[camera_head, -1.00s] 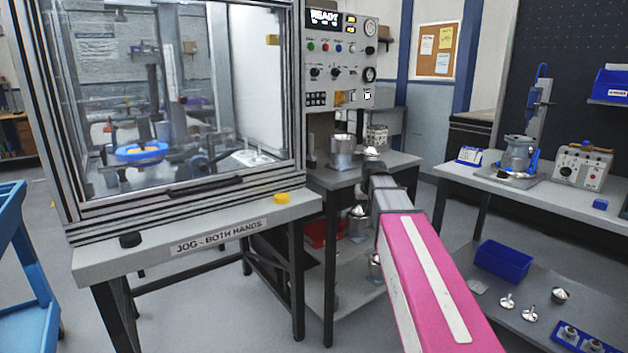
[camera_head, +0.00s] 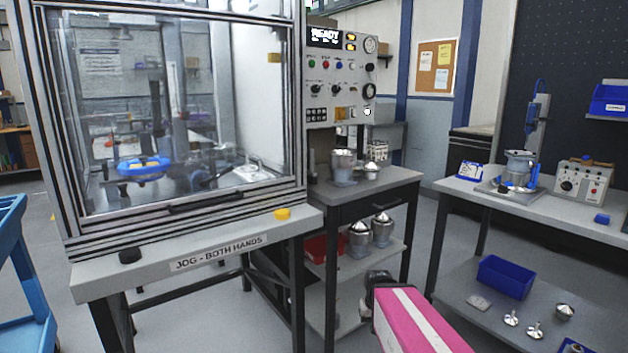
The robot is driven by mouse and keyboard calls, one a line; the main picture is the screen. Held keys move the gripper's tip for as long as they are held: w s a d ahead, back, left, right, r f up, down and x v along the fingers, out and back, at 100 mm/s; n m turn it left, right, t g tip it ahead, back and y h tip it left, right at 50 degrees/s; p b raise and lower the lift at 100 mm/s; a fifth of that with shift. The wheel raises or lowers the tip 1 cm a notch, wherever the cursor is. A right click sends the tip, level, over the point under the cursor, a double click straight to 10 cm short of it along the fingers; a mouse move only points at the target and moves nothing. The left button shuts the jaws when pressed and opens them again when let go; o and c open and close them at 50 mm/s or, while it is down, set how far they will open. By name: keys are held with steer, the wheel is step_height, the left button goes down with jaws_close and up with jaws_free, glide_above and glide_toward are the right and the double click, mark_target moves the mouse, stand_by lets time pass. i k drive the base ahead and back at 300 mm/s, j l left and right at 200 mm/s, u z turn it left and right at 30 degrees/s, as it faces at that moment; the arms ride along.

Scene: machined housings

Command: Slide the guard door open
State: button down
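The guard door (camera_head: 185,110) is a clear panel in a metal frame on the front of the machine enclosure at the left. It is down, with its lower edge just above the machine's front ledge. A dark handle (camera_head: 205,201) runs along its bottom rail. Behind the panel a blue ring-shaped part (camera_head: 144,166) shows. My pink arm enters at the bottom, right of the machine, and its dark end (camera_head: 379,283) is low in front of the side bench, apart from the door. My gripper's fingers cannot be made out.
The ledge labelled "JOG - BOTH HANDS" (camera_head: 220,254) carries a black button (camera_head: 130,256) and a yellow button (camera_head: 282,213). A side bench (camera_head: 385,184) with metal housings stands right of the machine under a control panel (camera_head: 342,70) reading READY. A blue cart (camera_head: 15,270) is at far left.

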mark_target(44, 18)
steer(key=j+u, duration=0.1)
steer(key=u, duration=0.7)
steer(key=j+u, duration=0.15)
steer(key=u, duration=0.25)
